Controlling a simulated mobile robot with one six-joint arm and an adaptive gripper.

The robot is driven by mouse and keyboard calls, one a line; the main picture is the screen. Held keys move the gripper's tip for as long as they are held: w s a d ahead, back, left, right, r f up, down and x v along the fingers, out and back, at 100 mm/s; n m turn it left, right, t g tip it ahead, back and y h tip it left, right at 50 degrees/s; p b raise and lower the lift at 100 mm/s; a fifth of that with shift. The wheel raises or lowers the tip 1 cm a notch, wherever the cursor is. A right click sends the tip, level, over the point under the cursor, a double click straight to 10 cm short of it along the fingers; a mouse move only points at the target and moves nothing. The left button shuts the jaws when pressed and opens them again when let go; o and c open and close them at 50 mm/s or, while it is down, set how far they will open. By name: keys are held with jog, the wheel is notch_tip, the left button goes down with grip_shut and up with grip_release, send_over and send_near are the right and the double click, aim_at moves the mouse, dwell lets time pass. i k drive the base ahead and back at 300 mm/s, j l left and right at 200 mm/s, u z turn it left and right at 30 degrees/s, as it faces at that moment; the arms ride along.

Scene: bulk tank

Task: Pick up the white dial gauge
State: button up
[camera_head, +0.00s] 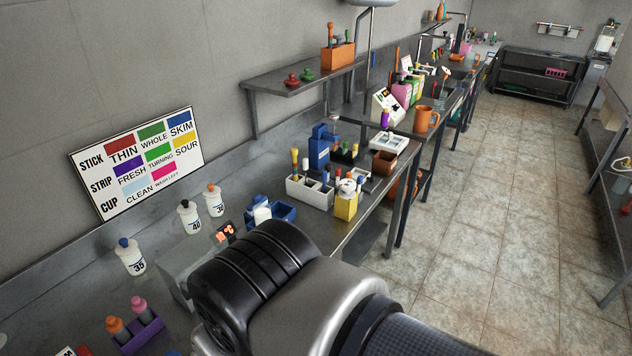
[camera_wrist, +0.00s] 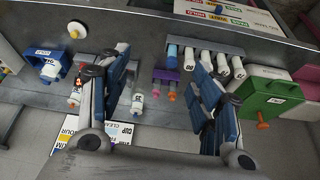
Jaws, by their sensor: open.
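A round, off-white disc (camera_wrist: 77,30) with a small coloured mark lies flat on the metal bench at the upper left of the wrist view. It looks like the white dial gauge, but its face is too small to read. I cannot make it out in the head view, where my arm covers part of the bench. My gripper (camera_wrist: 163,54) is open and empty in the wrist view, its two blue-grey fingers spread wide above the bench. The disc is to the left of the left finger, outside the gap. The fingertips are not visible in the head view.
A blue holder with a white bottle (camera_wrist: 50,69) stands near the disc. A purple rack (camera_wrist: 165,75), several white cylinders and a green box (camera_wrist: 268,92) are around the right finger. White bottles (camera_head: 189,217) line the wall below a colour sign (camera_head: 139,163). The floor aisle is clear.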

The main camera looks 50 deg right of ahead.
aim_at(346, 187)
jog(key=z, duration=1.8)
